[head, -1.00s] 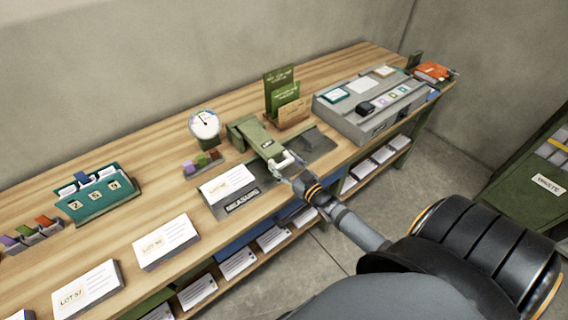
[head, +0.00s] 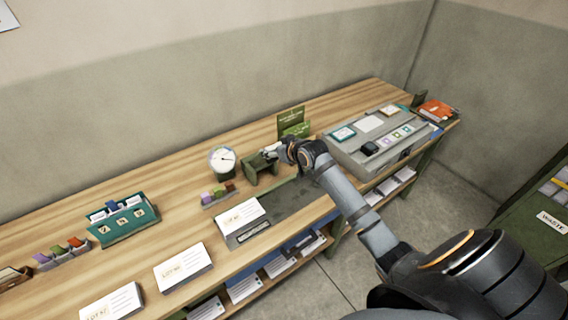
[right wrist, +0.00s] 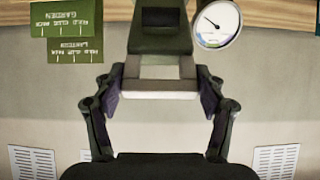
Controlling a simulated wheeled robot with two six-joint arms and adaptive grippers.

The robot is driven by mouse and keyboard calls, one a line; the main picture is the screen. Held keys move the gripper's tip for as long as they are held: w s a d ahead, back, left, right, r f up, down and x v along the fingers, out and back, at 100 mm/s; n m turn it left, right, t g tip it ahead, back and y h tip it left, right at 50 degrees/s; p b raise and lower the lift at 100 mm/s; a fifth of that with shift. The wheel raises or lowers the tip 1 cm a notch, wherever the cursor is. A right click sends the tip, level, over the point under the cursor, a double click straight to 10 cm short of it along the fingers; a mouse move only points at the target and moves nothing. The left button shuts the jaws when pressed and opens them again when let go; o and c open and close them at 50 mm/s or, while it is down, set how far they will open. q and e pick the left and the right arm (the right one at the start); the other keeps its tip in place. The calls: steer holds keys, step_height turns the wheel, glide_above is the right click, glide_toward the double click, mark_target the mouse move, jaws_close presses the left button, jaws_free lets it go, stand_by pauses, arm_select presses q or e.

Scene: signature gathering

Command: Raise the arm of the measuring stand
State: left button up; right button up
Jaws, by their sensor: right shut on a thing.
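The green measuring stand (head: 262,172) is at the back edge of a dark base plate (head: 292,203) on the bench, next to a round white dial (head: 222,158). My right gripper (head: 277,151) is at the free end of the stand's arm, above the plate, and covers part of it. In the right wrist view the stand's green arm (right wrist: 160,38) ends in a pale handle bar (right wrist: 160,88). The fingers of my right gripper (right wrist: 159,97) stand on both sides of this bar and are shut on it. My left gripper is out of view.
A card stack (head: 241,215) lies at the plate's left end, with another stack (head: 183,267) further left. Green signs (head: 292,124) stand behind my right gripper. A grey console (head: 375,145) is to the right. The plate's middle is clear.

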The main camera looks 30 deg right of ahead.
steer(key=w+r, duration=0.1)
steer(key=w, duration=0.1)
steer(key=w+r+p, duration=0.1)
steer(key=w, duration=0.1)
steer(key=w+r, duration=0.1)
steer(key=w, duration=0.1)
steer(key=shift+a+r, duration=0.2)
steer(key=shift+r, duration=0.05)
steer(key=shift+w+r+g+p, duration=0.1)
steer(key=shift+w+g+p, duration=0.35)
steer(key=shift+g, duration=0.05)
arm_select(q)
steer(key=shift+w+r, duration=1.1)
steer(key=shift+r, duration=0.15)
arm_select(e)
steer(key=shift+w+r, duration=0.1)
steer(key=shift+r, duration=0.05)
steer(key=o, duration=1.7)
steer(key=shift+f, duration=0.2)
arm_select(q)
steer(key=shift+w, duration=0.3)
arm_select(e)
steer(key=shift+f, duration=0.15)
